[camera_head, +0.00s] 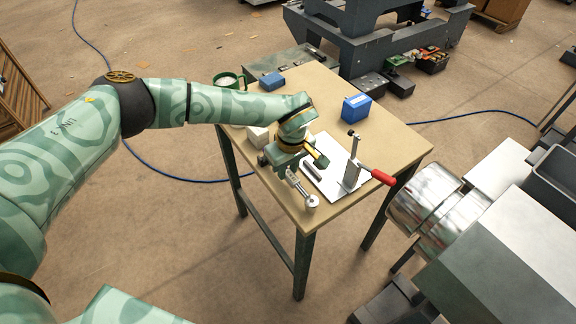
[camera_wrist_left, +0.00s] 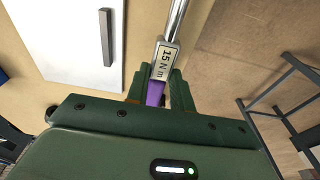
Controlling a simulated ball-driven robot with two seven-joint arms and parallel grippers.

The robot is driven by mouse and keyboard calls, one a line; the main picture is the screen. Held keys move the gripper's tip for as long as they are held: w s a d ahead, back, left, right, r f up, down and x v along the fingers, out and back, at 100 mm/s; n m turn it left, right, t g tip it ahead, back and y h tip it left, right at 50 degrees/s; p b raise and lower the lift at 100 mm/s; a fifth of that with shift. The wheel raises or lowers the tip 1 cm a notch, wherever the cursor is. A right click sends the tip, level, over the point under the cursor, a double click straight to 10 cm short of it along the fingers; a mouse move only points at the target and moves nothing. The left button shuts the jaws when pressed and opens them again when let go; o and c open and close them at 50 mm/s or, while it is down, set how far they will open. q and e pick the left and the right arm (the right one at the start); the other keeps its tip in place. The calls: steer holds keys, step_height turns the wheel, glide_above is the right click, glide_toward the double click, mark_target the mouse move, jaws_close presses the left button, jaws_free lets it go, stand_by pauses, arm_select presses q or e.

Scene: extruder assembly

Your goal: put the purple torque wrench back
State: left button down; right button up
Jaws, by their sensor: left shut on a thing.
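The purple torque wrench (camera_wrist_left: 154,94) is between the fingers of my left gripper (camera_wrist_left: 155,88) in the left wrist view. It has a purple grip, a label reading 15 N m and a shiny metal shaft pointing away from the gripper. In the head view my left gripper (camera_head: 284,164) is over the near-left part of the table, and the wrench's metal shaft (camera_head: 300,187) slants down to the right towards the table's near edge. The purple grip is hidden there. I cannot tell whether the wrench touches the table. My right gripper is not in view.
The wooden table (camera_head: 315,90) holds a white plate (camera_head: 333,182) with a red-handled clamp (camera_head: 383,177) right of my gripper. A blue box (camera_head: 356,108), a smaller blue box (camera_head: 272,81), a green mug (camera_head: 230,80) and a cream block (camera_head: 258,135) also stand there.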

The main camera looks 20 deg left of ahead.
arm_select(q)
steer(key=shift+f+b, duration=0.3)
steer(key=shift+f, duration=0.35)
steer(key=c, duration=1.1)
jaws_free()
